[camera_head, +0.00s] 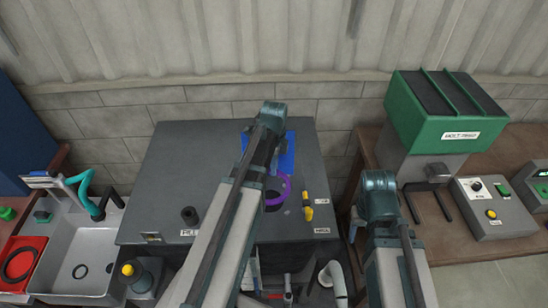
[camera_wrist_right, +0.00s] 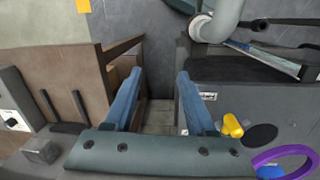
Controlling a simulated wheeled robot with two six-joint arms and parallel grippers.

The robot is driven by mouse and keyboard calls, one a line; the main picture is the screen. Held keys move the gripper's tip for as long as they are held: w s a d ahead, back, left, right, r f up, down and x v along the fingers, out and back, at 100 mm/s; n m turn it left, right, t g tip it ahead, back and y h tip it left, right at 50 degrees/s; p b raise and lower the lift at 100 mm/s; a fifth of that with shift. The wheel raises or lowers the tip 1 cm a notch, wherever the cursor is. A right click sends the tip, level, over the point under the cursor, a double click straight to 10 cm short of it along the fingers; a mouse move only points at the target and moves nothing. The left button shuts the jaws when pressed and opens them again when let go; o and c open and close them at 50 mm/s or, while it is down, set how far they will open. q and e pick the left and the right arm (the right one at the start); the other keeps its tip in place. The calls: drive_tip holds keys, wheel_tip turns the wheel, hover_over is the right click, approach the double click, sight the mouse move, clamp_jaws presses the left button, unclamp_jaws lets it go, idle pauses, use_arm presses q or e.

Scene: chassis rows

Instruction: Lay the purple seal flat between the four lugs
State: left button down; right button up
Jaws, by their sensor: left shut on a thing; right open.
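The purple seal (camera_head: 287,186) is a ring over the dark worktop, partly hidden by my left arm in the head view; it also shows at the lower right edge of the right wrist view (camera_wrist_right: 287,153). My left gripper (camera_head: 271,163) is shut on it at its far side; the fingertips are mostly hidden. I cannot make out the four lugs, nor whether the seal touches the worktop. My right gripper (camera_wrist_right: 158,73) is open and empty, off the worktop's right side.
A green-topped machine (camera_head: 440,110) and a control box (camera_head: 495,207) stand on the brown bench at right. A sink (camera_head: 85,265) and red tray (camera_head: 22,262) are at left.

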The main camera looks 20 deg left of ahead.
use_arm(q)
drive_tip(key=b, duration=0.5)
hover_over(275, 186)
drive_tip(key=shift+s+a+f, duration=0.1)
drive_tip(key=shift+f, duration=2.15)
drive_tip(key=shift+f, duration=0.15)
drive_tip(key=shift+f+b, duration=1.3)
drive_tip(key=shift+f, duration=0.05)
drive_tip(key=c, duration=0.8)
unclamp_jaws()
drive_tip(key=shift+r, duration=0.2)
wheel_tip(275, 186, up, 14)
drive_tip(key=p, duration=1.4)
drive_tip(key=shift+f, duration=0.2)
drive_tip(key=shift+f, duration=0.15)
